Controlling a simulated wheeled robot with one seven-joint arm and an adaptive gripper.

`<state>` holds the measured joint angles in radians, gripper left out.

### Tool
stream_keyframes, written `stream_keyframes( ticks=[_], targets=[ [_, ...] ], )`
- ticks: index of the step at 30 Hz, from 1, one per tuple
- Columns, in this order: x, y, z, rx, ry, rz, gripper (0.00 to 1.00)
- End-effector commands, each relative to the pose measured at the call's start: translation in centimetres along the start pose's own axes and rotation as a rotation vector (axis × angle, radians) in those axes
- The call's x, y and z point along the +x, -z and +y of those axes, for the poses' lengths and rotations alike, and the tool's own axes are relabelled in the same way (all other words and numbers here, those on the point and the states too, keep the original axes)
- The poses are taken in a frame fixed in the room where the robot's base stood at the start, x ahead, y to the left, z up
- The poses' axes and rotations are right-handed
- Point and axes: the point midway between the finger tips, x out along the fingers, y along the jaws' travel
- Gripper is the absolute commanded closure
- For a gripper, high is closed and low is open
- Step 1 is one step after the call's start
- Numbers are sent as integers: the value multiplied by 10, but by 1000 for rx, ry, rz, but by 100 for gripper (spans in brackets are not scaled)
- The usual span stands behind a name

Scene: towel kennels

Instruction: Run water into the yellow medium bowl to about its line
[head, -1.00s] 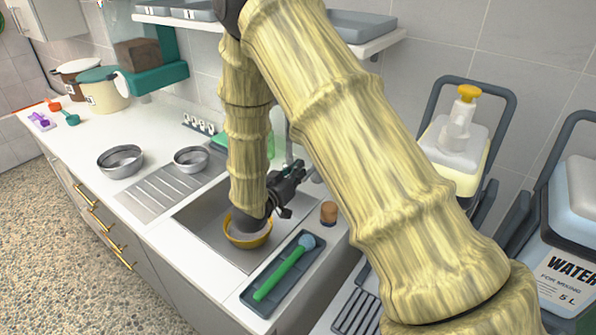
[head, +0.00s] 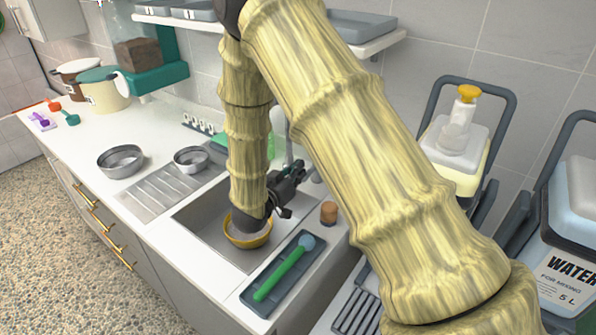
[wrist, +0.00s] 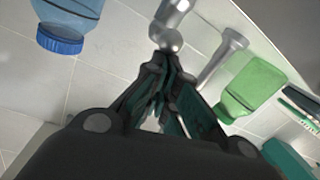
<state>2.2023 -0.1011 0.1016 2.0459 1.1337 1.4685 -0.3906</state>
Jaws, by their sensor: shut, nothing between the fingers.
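The yellow bowl (head: 248,239) sits in the steel sink (head: 190,217), partly hidden by my arm. Its inside looks pale; I cannot make out its line or a water level. My gripper (head: 302,170) is above the right side of the sink, near the tap (head: 289,145). In the wrist view my gripper (wrist: 160,68) is shut and empty, its fingertips close to the rounded end of the metal tap fitting (wrist: 166,40). Whether they touch it I cannot tell.
A tray with a green-handled brush (head: 283,272) lies right of the sink, with a brown-capped jar (head: 328,212) behind it. Two steel bowls (head: 121,161) stand left of the sink. A green bottle (wrist: 252,88) and a blue-capped bottle (wrist: 60,42) show in the wrist view.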

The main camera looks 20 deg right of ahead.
Motion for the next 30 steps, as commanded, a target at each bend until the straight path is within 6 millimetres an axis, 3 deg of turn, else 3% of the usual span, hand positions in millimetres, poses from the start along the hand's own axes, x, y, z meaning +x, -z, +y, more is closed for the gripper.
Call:
stream_keyframes(
  ticks=[5,15,16,30],
  targets=[
    [1,6,1,0,0,0,100],
    [11,41,7,0,-3,-2,100],
    [5,34,5,-1,-1,-2,100],
    [-69,34,2,0,2,2,100]
  ],
)
